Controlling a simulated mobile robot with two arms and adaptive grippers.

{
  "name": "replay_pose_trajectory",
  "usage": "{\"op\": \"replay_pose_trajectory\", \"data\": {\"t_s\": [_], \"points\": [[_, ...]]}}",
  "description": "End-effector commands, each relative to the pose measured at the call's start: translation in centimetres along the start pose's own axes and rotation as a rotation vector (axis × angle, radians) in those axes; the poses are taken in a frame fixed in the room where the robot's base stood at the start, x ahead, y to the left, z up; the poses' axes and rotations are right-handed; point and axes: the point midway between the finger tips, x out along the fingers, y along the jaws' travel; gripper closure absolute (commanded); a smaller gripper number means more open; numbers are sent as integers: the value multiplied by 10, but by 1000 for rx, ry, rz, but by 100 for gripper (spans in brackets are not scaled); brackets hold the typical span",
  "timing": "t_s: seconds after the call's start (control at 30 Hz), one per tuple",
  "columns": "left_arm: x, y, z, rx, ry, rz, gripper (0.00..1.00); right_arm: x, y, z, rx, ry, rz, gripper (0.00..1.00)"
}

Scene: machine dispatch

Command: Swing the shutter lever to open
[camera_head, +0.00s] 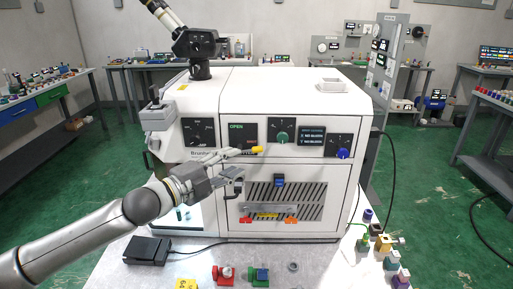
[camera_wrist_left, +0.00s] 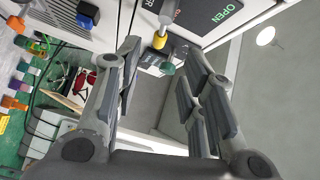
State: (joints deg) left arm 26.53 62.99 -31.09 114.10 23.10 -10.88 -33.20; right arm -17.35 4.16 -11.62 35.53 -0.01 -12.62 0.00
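The shutter lever has a yellow grip (camera_head: 257,149) that shows just below the OPEN panel (camera_head: 236,127) on the white machine's front. In the left wrist view the yellow grip (camera_wrist_left: 158,40) hangs from a short grey rod, beside the dark panel with the green word OPEN (camera_wrist_left: 225,13). My left gripper (camera_head: 238,168) is in front of the machine, with its fingertips close to the lever's left and below. In the wrist view its fingers (camera_wrist_left: 163,52) are spread, with the yellow grip between the tips. I cannot tell whether either finger touches it. My right gripper is not in view.
The machine (camera_head: 290,90) stands on a light worktable. Its front carries a green knob (camera_head: 282,137), a blue knob (camera_head: 343,153) and a vented lower door (camera_head: 285,200). A black pedal box (camera_head: 147,250) and several small coloured parts lie in front.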

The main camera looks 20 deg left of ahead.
Motion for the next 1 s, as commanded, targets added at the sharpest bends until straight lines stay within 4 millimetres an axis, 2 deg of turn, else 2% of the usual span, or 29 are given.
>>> {"op": "replay_pose_trajectory", "data": {"t_s": [0.03, 0.2, 0.43, 0.6, 0.9, 0.93, 1.0], "points": [[9, -6, -3, -3, 3, -3, 63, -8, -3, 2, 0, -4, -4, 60], [42, -6, -3, -4, 2, -2, 63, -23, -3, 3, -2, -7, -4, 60], [76, -3, -2, -4, 1, -1, 63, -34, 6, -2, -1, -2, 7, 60], [86, -1, -1, -1, 0, 1, 63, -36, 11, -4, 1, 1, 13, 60], [88, 0, -1, -1, 0, 1, 63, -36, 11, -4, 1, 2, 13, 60], [88, 0, -1, -1, 0, 1, 64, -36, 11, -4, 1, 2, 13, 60], [88, 0, -1, -1, 0, 1, 73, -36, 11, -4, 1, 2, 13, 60]]}}
